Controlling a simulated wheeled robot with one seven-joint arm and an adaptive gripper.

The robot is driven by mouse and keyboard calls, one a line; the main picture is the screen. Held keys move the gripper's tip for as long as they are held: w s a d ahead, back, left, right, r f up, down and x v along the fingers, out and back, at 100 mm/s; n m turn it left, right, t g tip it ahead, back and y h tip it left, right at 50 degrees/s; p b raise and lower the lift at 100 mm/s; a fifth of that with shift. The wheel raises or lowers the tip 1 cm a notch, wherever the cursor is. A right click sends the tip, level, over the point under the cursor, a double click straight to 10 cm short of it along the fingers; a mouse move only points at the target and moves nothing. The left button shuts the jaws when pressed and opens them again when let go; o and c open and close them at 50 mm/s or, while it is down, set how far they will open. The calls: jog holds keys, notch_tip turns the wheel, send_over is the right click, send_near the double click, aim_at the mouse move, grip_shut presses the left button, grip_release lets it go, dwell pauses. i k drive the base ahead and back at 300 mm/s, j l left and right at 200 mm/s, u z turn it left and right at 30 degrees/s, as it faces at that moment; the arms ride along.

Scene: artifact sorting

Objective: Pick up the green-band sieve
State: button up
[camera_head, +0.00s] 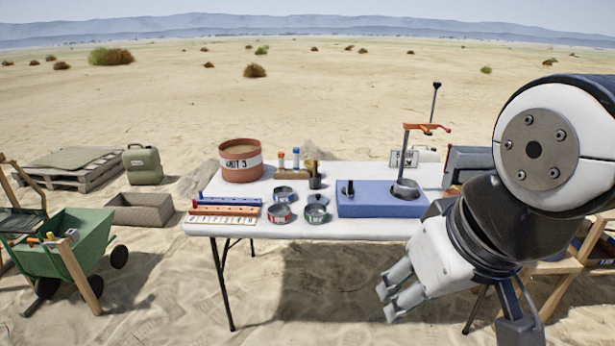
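The green-band sieve (316,214) is a small round metal sieve standing on the white folding table (345,233), near its front edge. A red-band sieve (279,214) stands just left of it, and another sieve with a bluish band (284,194) stands behind. My gripper (387,300) is in front of the table, right of the green-band sieve and apart from it. Its two grey fingers point down and left with a gap between them, and nothing shows in it.
A blue box (378,204) with a clamp stand is right of the sieves. A terracotta bucket (240,163) stands at the back left, with blue (230,201) and orange (225,211) racks before it. A green wheelbarrow (75,238) is left of the table. Sand lies open before the table.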

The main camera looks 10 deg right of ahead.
aim_at(314, 213)
jog(key=i+l+z, duration=0.1)
jog(key=i+j+z, duration=0.1)
jog(key=i, duration=0.45)
jog(key=i+j+z, duration=0.15)
jog(key=i, duration=0.35)
jog(key=i+j+z, duration=0.1)
jog(key=j, duration=0.3)
jog(key=i+j, duration=0.15)
jog(key=j, duration=0.25)
jog(key=i+z, duration=0.05)
